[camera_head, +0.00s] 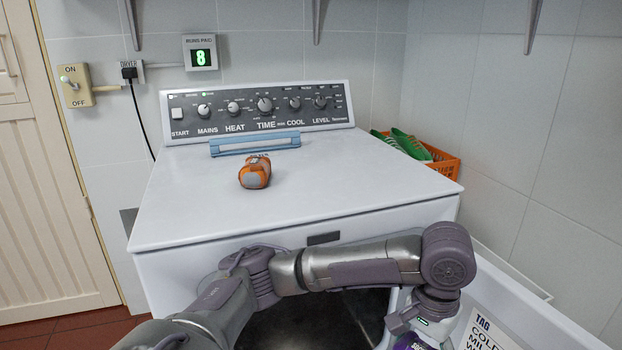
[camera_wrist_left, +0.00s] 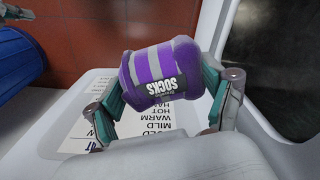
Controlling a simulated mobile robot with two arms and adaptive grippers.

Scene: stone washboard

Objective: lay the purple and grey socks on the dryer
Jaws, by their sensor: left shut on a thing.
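The purple and grey socks (camera_wrist_left: 165,72) are a rolled bundle with a dark "SOCKS" label. My left gripper (camera_wrist_left: 168,84) is shut on them, one green finger pad on each side. In the head view, my left arm reaches across the front of the dryer (camera_head: 330,195), and its gripper (camera_head: 405,335) points down at the bottom edge, right of the dryer's dark front opening. Only a bit of the purple bundle (camera_head: 410,343) shows there. The dryer's white top is broad and flat. My right gripper is out of view.
An orange and grey rolled bundle (camera_head: 255,172) lies on the dryer top, before a light blue handled piece (camera_head: 255,144). An orange basket (camera_head: 443,162) with green items stands behind the right edge. A white tub (camera_head: 510,300) with a printed tag is at lower right. Much of the top is clear.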

